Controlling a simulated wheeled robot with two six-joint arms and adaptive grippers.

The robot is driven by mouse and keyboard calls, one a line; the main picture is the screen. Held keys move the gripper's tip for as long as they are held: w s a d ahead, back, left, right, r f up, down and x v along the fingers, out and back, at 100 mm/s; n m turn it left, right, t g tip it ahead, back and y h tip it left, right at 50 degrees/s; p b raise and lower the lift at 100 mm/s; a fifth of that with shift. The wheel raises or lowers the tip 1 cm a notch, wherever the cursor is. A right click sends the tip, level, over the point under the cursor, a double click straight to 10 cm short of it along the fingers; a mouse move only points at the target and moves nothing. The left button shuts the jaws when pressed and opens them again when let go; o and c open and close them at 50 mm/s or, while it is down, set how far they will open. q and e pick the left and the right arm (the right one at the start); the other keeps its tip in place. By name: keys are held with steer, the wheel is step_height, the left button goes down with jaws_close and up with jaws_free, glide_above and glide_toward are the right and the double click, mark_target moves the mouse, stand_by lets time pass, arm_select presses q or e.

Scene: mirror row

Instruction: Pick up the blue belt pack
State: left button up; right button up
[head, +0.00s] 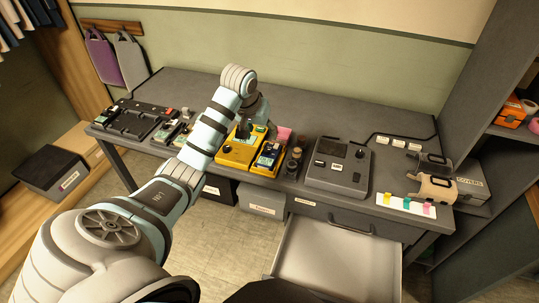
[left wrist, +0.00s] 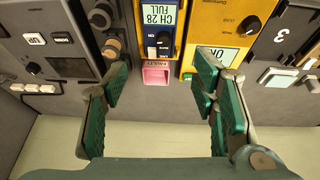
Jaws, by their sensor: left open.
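My left gripper (head: 249,122) is over the tester and back of the pack in the head view. In the left wrist view my left gripper (left wrist: 162,100) has its green fingers wide apart, with nothing between them. My right gripper is not in view.
A pink tray (left wrist: 157,73) marked FAULTY sits close behind the pack. Dark and tan knobbed cylinders (head: 294,160) and a grey console (head: 338,167) stand right of it. A charger rack (head: 133,122) is at left. An open drawer (head: 340,262) juts out in front.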

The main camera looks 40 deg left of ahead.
mark_target(269, 150)
arm_select(q)
steer(key=b+x, duration=0.4)
steer(key=x, duration=1)
steer(key=shift+w, duration=0.15)
steer(key=shift+r, duration=0.15)
steer(key=c, duration=0.9)
